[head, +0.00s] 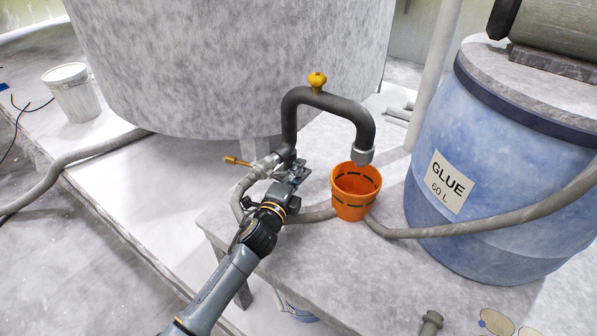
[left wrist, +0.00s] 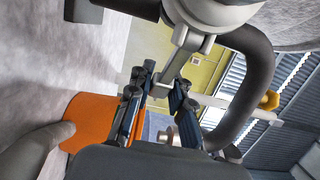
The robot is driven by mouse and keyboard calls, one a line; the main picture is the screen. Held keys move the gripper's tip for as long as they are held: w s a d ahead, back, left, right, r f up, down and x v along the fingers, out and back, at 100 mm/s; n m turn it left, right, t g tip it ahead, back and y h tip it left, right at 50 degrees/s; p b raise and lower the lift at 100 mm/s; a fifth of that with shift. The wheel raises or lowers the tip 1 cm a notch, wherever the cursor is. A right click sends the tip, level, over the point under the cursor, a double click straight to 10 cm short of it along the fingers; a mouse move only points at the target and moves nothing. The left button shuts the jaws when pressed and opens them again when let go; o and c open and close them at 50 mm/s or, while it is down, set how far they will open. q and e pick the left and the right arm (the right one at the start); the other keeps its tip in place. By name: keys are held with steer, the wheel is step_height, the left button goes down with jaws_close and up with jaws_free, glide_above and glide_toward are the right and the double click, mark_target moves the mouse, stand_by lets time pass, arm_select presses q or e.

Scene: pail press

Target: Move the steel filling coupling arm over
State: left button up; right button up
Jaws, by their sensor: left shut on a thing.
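The filling coupling (head: 268,165) is a grey metal fitting at the foot of the dark curved pipe (head: 290,105). A brass arm (head: 236,161) sticks out on its left side. My left gripper (head: 293,174) is at the coupling's right side. In the left wrist view the coupling's pale body (left wrist: 215,12) is at the top, and its steel arm (left wrist: 174,68) reaches down between the fingers of my gripper (left wrist: 160,97). The fingers are shut on this steel arm and hide its end. In the head view my gripper mostly covers the steel arm. My right gripper is not in view.
An orange pail (head: 354,202) stands under the pipe's steel outlet (head: 362,156). A yellow knob (head: 317,80) tops the pipe. A blue glue drum (head: 480,230) stands right, a large grey tank (head: 220,60) behind. Hoses (head: 480,225) cross the grey bench (head: 330,262). A white bucket (head: 73,95) stands left.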

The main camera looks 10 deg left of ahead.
arm_select(q)
steer(key=shift+w+a, duration=0.5)
steer(key=shift+w, duration=0.35)
jaws_close()
steer(key=o, duration=1)
jaws_free()
steer(key=shift+c, duration=0.2)
steer(key=shift+s, duration=0.15)
steer(key=s+a, duration=0.2)
steer(key=s, duration=0.9)
steer(key=shift+s, duration=0.35)
